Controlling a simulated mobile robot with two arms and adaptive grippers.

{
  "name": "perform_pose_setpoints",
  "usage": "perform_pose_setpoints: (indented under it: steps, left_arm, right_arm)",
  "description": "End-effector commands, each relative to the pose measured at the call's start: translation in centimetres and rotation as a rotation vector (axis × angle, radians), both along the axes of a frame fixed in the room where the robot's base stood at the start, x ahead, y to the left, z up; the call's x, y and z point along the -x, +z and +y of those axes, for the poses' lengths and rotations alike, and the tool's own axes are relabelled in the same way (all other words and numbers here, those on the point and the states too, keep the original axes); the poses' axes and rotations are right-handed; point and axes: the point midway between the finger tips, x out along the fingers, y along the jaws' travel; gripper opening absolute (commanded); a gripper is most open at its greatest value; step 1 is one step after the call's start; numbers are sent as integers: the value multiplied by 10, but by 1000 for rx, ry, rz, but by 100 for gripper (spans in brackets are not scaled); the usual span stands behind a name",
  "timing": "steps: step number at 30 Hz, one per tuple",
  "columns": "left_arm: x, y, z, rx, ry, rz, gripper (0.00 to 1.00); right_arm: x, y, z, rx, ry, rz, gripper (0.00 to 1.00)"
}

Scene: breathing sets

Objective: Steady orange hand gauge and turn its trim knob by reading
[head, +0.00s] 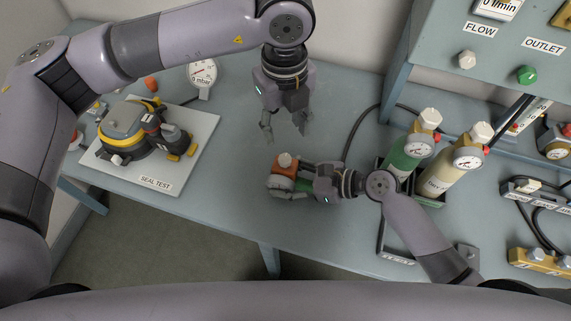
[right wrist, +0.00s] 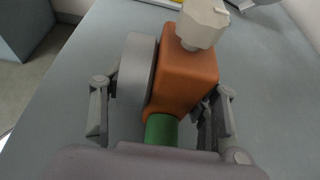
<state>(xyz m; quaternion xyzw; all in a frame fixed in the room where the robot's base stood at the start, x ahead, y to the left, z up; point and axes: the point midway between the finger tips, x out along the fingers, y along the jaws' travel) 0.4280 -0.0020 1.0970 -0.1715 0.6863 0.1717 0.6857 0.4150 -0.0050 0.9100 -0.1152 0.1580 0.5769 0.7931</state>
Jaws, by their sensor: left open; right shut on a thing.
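The orange hand gauge (head: 287,170) lies near the front of the table, left of the cylinders. In the right wrist view its orange body (right wrist: 188,75) has a grey round part on its left side and a green stub. A pale faceted trim knob (head: 285,159) sits on top; it also shows in the right wrist view (right wrist: 203,24). My right gripper (head: 290,183) is shut around the gauge, one finger on each side (right wrist: 160,100). My left gripper (head: 285,132) is open and empty, pointing down above and behind the gauge. The gauge's dial face is not visible.
A white seal test board (head: 196,152) with a yellow and grey mask is at the left. A dial gauge (head: 202,75) stands behind it. Green (head: 409,155) and cream (head: 440,174) cylinders stand at the right. A black hose runs behind the gauge. The flow panel (head: 480,45) is back right.

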Motion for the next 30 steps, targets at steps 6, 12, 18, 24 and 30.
perform_pose_setpoints:
  steps: [6, 12, 18, 24, 30]
  left_arm:
    - [-1, 13, 0, 0, -329, -2, 44]
    - [0, 18, 0, 0, -517, 0, 44]
    - [1, -2, 0, 0, -543, 4, 44]
    - [1, -43, 0, 0, -542, 4, 44]
    - [0, -78, 0, -1, -540, 2, 44]
  right_arm:
    - [0, 0, 0, 1, 1, 2, 11]
    - [0, -1, 0, 1, 1, 2, 11]
    - [0, -1, 0, 1, 1, 2, 11]
    - [0, -1, 0, 1, 1, 2, 11]
    - [0, -1, 0, 1, 1, 2, 11]
